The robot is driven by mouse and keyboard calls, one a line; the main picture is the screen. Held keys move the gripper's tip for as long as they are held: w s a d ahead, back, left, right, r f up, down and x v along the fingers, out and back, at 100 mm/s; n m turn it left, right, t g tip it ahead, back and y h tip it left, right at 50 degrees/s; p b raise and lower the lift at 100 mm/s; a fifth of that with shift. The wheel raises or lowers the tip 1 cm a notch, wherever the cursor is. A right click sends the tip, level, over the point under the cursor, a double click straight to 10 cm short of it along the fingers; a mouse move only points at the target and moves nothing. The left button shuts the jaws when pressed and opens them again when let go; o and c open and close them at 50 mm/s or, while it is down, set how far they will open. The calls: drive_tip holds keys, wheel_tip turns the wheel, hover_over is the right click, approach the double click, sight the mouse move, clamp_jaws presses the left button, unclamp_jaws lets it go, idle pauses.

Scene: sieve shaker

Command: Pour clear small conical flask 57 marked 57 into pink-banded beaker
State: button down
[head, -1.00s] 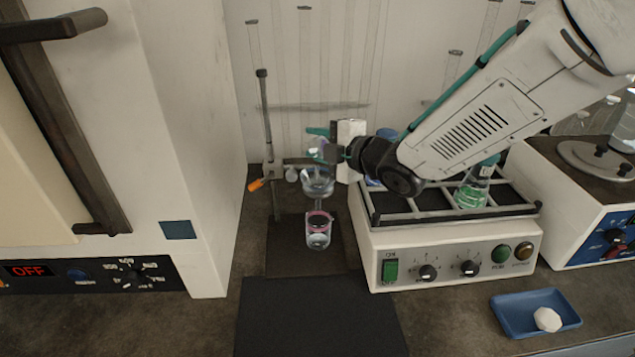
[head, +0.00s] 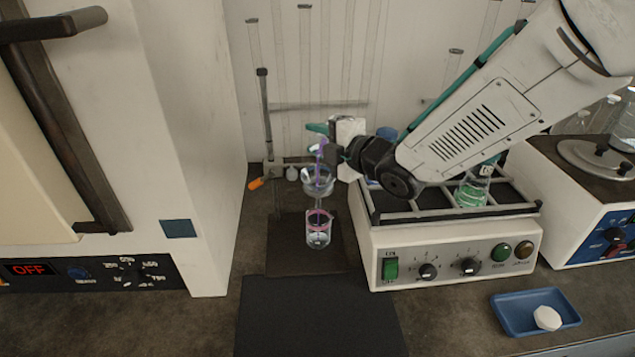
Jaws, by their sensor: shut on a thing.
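My gripper (head: 334,142), with teal fingertips, is shut on a small clear flask above the funnel. Most of the flask is hidden by the gripper and blurred, and its number cannot be read. A thin purple stream (head: 321,155) runs down from it into the glass funnel (head: 317,184) held on a stand. The pink-banded beaker (head: 319,238) stands upright on a dark mat directly under the funnel stem.
A shaker (head: 455,250) with a railed top holds a flask of green liquid (head: 472,192) to the right. A blue tray (head: 515,318) lies front right. The dark front mat (head: 318,318) is clear.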

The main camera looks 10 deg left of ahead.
drive_tip(key=shift+s+r+n+t+y+p, duration=0.2)
drive_tip(key=shift+r+n+t+p, duration=0.1)
drive_tip(key=shift+n, duration=0.3)
drive_tip(key=shift+s+r+n+t+y+p, duration=0.1)
drive_tip(key=shift+r+n+t+y+p, duration=0.15)
drive_tip(key=shift+n, duration=0.35)
idle(4.5)
